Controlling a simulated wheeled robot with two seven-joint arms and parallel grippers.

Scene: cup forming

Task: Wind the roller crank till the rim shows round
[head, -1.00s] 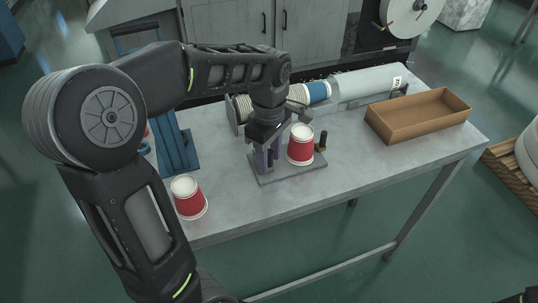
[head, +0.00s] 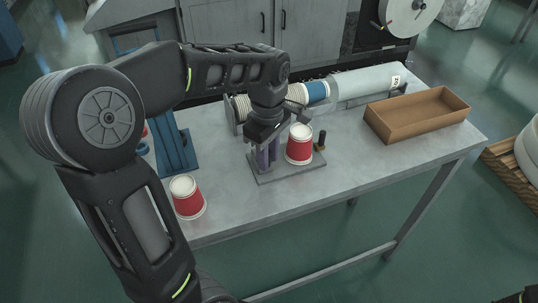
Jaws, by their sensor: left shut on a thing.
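A red and white paper cup (head: 299,145) stands upside down on a grey base plate (head: 290,171) on the table. Purplish grey upright posts (head: 264,158) of the roller stand on the plate just left of the cup. My left gripper (head: 266,140) is over these posts, pointing down, and is shut on the roller crank. The crank and the fingertips are mostly hidden by the gripper and wrist, and the side of the rim near the posts is hard to see. My right gripper is not in view.
Another red and white cup (head: 188,198) stands at the table's front left edge. A blue rack (head: 176,150) is behind it. An open brown box (head: 418,113) is at the right. The table's front right is clear.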

